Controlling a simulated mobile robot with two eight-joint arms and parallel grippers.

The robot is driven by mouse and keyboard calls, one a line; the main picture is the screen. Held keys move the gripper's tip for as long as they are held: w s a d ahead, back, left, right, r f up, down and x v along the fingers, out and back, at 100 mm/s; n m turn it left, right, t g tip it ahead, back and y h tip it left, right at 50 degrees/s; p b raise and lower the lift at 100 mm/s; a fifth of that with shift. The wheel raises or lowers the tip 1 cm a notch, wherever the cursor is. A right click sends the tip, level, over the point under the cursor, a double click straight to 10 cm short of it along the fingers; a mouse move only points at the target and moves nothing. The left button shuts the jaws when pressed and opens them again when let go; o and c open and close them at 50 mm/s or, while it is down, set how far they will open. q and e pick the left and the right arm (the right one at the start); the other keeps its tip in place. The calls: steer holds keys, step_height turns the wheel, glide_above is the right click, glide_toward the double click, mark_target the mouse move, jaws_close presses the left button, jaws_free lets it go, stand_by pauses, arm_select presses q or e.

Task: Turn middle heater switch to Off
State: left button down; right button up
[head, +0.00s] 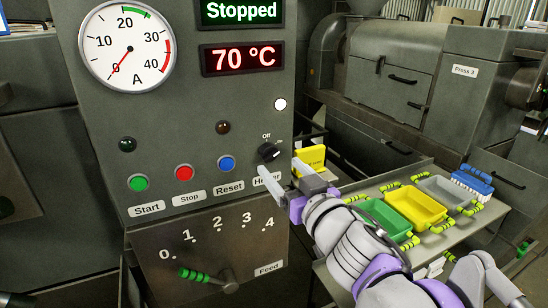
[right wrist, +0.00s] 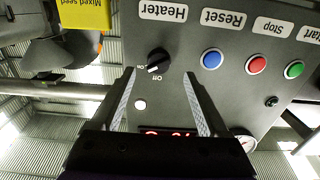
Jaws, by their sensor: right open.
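The heater switch (head: 268,152) is a small black rotary knob on the grey control panel, above the "Heater" label, with "Off" and "On" marks above it. In the right wrist view the knob (right wrist: 157,60) shows upside down, and its white pointer appears turned toward "On". My right gripper (head: 281,170) is open and empty in front of the panel, just below the knob in the head view. In the right wrist view its two fingers (right wrist: 158,74) stand to either side of the knob's line, apart from it. My left gripper does not show.
The panel (head: 215,110) also carries Start (head: 138,183), Stop (head: 184,172) and Reset (head: 226,163) buttons, a dial, a "Stopped" display and a 70 °C display. A feed lever (head: 225,280) is below. A table with green, yellow and grey trays (head: 415,205) stands right.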

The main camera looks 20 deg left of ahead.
mark_target(273, 158)
steer(key=x, duration=0.5)
steer(key=shift+w, duration=0.1)
jaws_close()
stand_by(0.3)
